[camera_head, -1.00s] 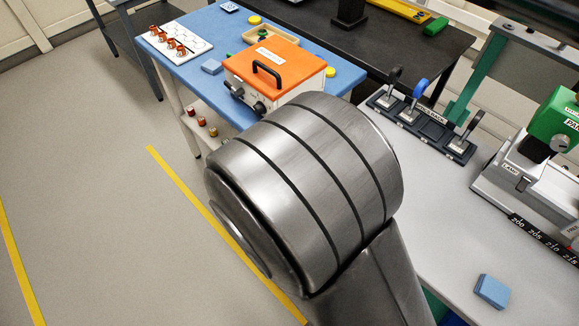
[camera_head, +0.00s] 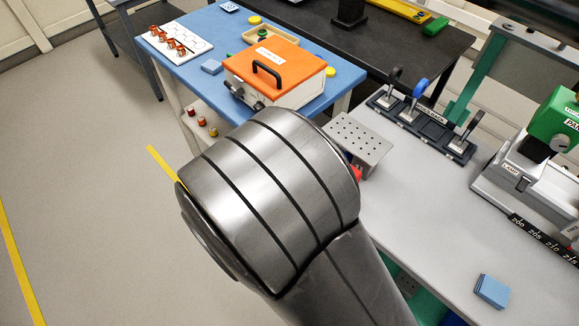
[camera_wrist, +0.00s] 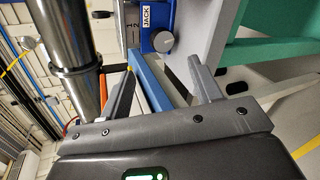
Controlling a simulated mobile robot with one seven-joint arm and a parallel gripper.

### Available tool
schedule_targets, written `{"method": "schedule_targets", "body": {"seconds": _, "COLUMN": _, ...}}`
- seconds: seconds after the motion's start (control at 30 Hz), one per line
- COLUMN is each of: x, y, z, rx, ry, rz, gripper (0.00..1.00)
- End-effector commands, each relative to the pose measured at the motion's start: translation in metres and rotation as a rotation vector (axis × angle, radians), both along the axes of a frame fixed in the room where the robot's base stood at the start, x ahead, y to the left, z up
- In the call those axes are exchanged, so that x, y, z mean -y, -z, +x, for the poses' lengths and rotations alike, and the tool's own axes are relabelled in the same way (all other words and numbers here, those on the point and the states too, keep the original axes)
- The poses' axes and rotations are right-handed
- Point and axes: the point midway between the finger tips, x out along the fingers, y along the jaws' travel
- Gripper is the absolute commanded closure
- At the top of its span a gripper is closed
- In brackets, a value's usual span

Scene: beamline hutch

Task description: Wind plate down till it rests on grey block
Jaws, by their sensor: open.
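A grey perforated plate (camera_head: 352,146) shows in the head view just right of my arm, over the near left end of the light table. What holds it up is hidden behind my arm. In the wrist view a blue unit labelled JACK (camera_wrist: 150,17) carries a dark round knob (camera_wrist: 162,41) and a small scale. My gripper (camera_wrist: 162,67) is open and empty, its two fingers pointing toward the knob and apart from it. The gripper is hidden in the head view. I cannot make out a grey block under the plate.
A blue table (camera_head: 196,50) with an orange-lidded box (camera_head: 280,58) stands behind my arm. A dark tool rack (camera_head: 425,122), a green-and-white instrument (camera_head: 540,165) and a blue block (camera_head: 491,290) are on the light table. The table's middle is clear.

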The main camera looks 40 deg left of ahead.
Motion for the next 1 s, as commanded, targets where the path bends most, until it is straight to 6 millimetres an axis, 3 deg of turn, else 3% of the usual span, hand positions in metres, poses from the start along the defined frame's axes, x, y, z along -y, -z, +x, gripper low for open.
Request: {"method": "schedule_targets", "body": {"seconds": 1.0, "x": -0.014, "y": 0.003, "z": -0.004, "rx": 0.095, "ry": 0.471, "rz": 0.994, "gripper": 0.42}}
